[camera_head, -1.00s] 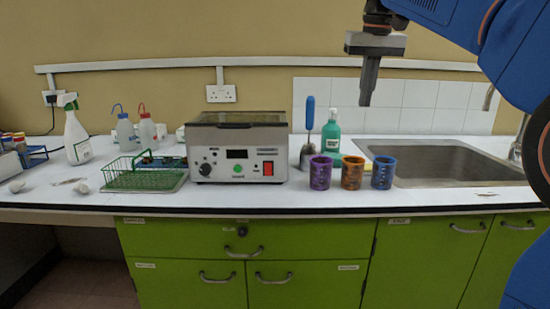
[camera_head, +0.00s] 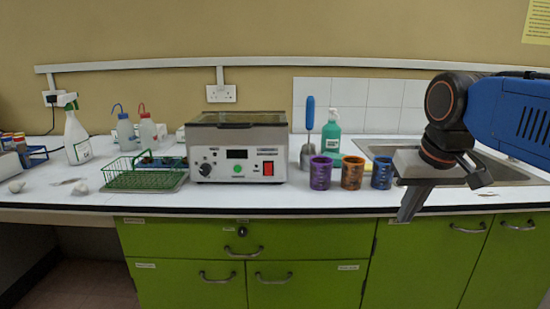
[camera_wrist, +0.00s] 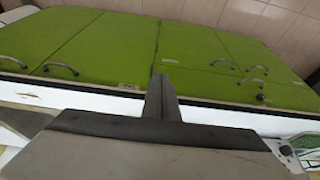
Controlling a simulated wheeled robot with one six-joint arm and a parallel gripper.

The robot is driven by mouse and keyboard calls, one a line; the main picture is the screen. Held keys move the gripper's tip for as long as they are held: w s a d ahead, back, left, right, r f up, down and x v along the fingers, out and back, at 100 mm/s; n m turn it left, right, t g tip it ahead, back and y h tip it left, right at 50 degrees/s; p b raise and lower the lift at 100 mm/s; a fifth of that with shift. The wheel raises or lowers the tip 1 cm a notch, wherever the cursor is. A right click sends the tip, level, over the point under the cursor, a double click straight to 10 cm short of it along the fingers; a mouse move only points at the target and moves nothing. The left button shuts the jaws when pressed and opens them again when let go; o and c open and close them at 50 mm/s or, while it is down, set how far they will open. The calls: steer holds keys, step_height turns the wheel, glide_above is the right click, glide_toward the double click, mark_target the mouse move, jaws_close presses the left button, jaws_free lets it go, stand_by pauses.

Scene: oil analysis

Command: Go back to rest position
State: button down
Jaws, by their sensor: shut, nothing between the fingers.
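My gripper (camera_head: 410,206) is at the right in the head view, with its shut fingers angled down in front of the counter's front edge. It holds nothing. My blue arm comes in from the right edge behind it. In the wrist view my shut fingers (camera_wrist: 159,88) point toward the green cabinet doors (camera_wrist: 95,45), and the cabinets look turned over in that view. The gripper hides part of the sink (camera_head: 375,148) and the counter.
Purple (camera_head: 320,173), orange (camera_head: 352,173) and blue (camera_head: 382,172) cups stand just left of the gripper. A grey machine (camera_head: 238,150) sits mid-counter, with a green wire rack (camera_head: 144,176) to its left. A green bottle (camera_head: 331,135) stands behind the cups.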

steer(key=s+f, duration=0.6)
steer(key=f, duration=0.3)
steer(key=s+d+f, duration=0.1)
steer(key=s+f, duration=0.4)
steer(key=f, duration=0.4)
steer(key=shift+s+d+t, duration=0.2)
steer(key=shift+s+t, duration=0.2)
steer(key=shift+a, duration=0.1)
